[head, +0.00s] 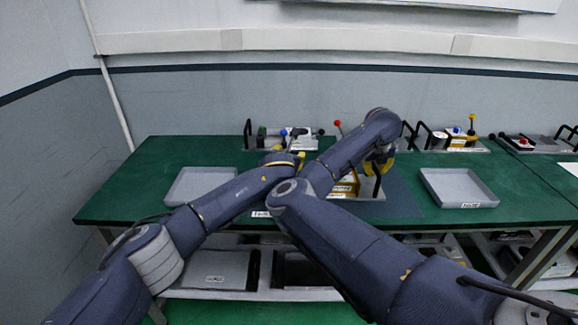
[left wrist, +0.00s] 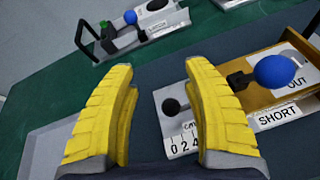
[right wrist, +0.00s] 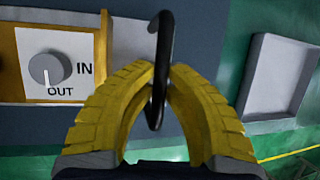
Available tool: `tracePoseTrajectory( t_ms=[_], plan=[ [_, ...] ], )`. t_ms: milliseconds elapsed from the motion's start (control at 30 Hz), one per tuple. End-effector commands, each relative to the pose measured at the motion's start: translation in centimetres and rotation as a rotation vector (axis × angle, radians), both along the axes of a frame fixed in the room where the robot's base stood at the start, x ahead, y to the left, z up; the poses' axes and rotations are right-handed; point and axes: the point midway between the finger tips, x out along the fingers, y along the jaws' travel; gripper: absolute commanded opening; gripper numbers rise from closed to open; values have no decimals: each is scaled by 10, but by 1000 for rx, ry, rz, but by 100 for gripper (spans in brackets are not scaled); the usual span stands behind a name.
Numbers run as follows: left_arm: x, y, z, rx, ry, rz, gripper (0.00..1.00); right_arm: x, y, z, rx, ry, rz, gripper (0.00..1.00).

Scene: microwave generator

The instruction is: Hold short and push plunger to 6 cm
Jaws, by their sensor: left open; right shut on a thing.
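The generator unit (head: 345,186) stands on a dark mat on the green bench, mostly hidden by my arms in the head view. In the left wrist view a blue ball knob (left wrist: 275,71) on a dark stem stands by the SHORT label (left wrist: 277,116). A black ball knob (left wrist: 171,106) sits above a white cm scale (left wrist: 180,142), left of the right finger. My left gripper (left wrist: 158,70) is open and empty, its right finger between the two knobs. My right gripper (right wrist: 164,75) is shut on a black handle (right wrist: 162,40).
A dial (right wrist: 46,70) marked IN and OUT is beside the right gripper. Grey trays stand left (head: 200,184) and right (head: 458,187) on the bench. Other apparatus (head: 285,137) lines the back of the bench. My forearms come close together over the middle.

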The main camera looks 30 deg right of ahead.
Motion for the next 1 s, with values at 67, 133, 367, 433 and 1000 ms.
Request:
tracePoseTrajectory(
  t_ms=[67,133,367,433,1000],
  plan=[
    [1,0,10,0,-1,1,50,0,2,-3,6,2,3,0],
    [0,0,15,0,-2,0,50,0,2,-3,6,2,3,0],
    [0,0,23,1,-1,0,50,0,2,-3,6,2,3,0],
    [0,0,24,0,0,0,50,0,2,-3,6,2,3,0],
    [0,0,23,0,0,0,50,0,1,-1,2,0,1,39]
  ],
)
